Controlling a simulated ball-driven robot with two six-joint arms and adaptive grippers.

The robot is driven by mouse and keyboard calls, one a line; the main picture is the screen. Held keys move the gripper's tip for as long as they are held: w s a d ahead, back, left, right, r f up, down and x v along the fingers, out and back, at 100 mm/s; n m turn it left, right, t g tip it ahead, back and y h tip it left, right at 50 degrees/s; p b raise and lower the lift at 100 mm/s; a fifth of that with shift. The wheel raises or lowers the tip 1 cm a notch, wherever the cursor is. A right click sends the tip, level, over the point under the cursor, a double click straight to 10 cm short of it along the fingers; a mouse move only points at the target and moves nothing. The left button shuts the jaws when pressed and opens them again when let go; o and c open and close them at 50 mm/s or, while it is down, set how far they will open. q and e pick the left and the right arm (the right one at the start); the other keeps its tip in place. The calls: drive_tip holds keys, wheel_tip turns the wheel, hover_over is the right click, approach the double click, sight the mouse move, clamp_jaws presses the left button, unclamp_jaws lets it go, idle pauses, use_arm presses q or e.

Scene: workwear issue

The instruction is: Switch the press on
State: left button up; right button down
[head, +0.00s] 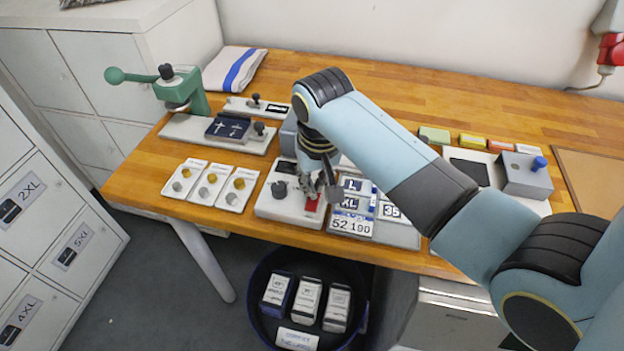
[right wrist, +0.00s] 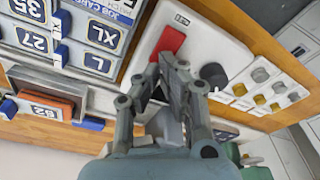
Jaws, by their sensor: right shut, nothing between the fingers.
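The press unit (head: 268,206) has a white base at the front edge of the wooden table. It carries a dark round knob (head: 279,189) and a red rocker switch (head: 312,203). The red switch (right wrist: 169,42) and the knob (right wrist: 213,75) also show in the right wrist view. My right gripper (head: 322,190) is shut and empty, pointing down over the unit. In the right wrist view its fingertips (right wrist: 168,66) lie right beside the red switch; I cannot tell whether they touch it. My arm hides the unit's back part. My left gripper is not in view.
Size plates on a grey board (head: 397,235) lie right of the unit. Small white trays (head: 236,190) with round buttons lie left. A green lever tool (head: 190,90) stands behind them. A grey box with a blue knob (head: 538,163) stands right. A dark bin (head: 262,322) stands below.

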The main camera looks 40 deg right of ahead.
drive_tip(key=shift+r+p, duration=0.35)
drive_tip(key=shift+r, duration=2.55)
